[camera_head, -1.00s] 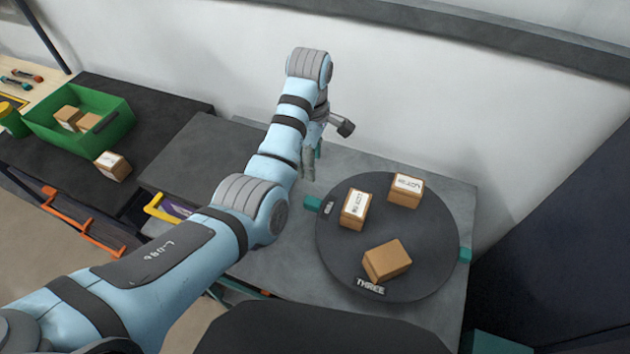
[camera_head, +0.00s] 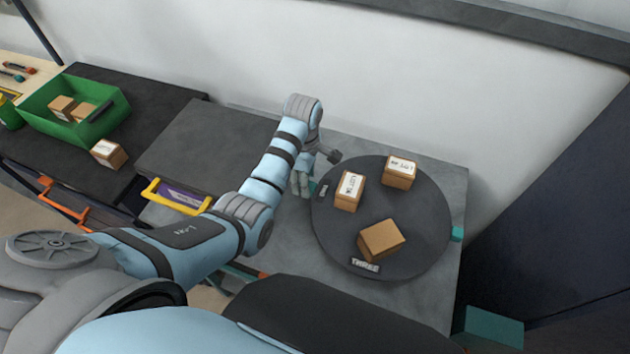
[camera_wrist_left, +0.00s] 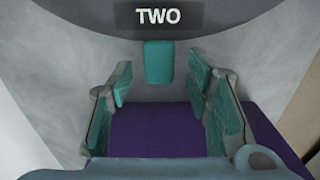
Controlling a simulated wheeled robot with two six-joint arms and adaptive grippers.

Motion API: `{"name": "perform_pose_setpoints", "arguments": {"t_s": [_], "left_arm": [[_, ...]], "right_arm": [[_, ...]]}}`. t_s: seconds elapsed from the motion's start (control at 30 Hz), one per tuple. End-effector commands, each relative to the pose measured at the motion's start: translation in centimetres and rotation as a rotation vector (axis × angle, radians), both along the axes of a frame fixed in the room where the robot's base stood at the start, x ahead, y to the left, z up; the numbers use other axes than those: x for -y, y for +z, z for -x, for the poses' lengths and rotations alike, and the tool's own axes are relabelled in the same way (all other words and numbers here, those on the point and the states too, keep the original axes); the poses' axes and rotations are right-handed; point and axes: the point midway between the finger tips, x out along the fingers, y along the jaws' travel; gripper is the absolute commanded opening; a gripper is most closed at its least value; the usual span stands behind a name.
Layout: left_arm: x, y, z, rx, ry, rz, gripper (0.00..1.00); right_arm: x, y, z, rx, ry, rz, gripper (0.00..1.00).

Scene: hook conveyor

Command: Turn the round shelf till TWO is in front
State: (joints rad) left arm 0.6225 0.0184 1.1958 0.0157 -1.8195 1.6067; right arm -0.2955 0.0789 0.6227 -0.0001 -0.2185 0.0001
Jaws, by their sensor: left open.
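The round shelf (camera_head: 425,225) is a dark disc on a grey table, with the THREE label (camera_head: 365,265) at its near edge. The TWO label (camera_head: 323,190) is at its left edge and reads clearly in the left wrist view (camera_wrist_left: 157,17). A teal tab (camera_wrist_left: 159,62) sticks out from the rim below TWO. My left gripper (camera_head: 303,183) is at the shelf's left edge by this tab. In the left wrist view its fingers (camera_wrist_left: 160,84) are open, one on each side of the tab's line, with gaps between. My right gripper is not in view.
Several brown boxes stand on the shelf, including one near THREE (camera_head: 381,240). Another teal tab (camera_head: 457,233) is at the right rim. A green crate (camera_head: 35,105) and a loose box (camera_head: 108,153) are on the dark table left. A wall stands close behind.

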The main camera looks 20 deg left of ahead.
Motion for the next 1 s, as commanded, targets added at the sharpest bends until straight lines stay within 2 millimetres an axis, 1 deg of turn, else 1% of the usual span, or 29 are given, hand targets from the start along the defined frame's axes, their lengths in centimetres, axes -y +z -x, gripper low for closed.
{"name": "perform_pose_setpoints", "arguments": {"t_s": [0.1,0.17,0.43,0.67,0.7,0.73,1.0], "left_arm": [[-0.6,-1.2,0.3,0.000,0.012,-0.001,0.45],[-0.7,-1.6,0.3,0.001,0.015,-0.001,0.45],[-0.8,-1.7,0.4,0.001,0.017,-0.001,0.45],[-0.8,-1.7,0.3,0.001,0.016,0.000,0.08],[-0.8,-1.7,0.3,0.001,0.016,0.000,0.02],[-0.7,-1.7,0.3,0.001,0.016,0.000,0.00],[-0.7,-1.7,0.3,0.002,0.017,0.000,0.00]], "right_arm": [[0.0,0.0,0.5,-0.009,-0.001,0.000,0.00],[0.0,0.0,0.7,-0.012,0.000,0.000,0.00],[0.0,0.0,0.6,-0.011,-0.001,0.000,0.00],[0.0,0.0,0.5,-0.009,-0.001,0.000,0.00],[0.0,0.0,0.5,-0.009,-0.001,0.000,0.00],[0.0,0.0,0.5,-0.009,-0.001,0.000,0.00],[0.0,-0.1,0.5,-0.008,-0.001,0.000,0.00]]}}
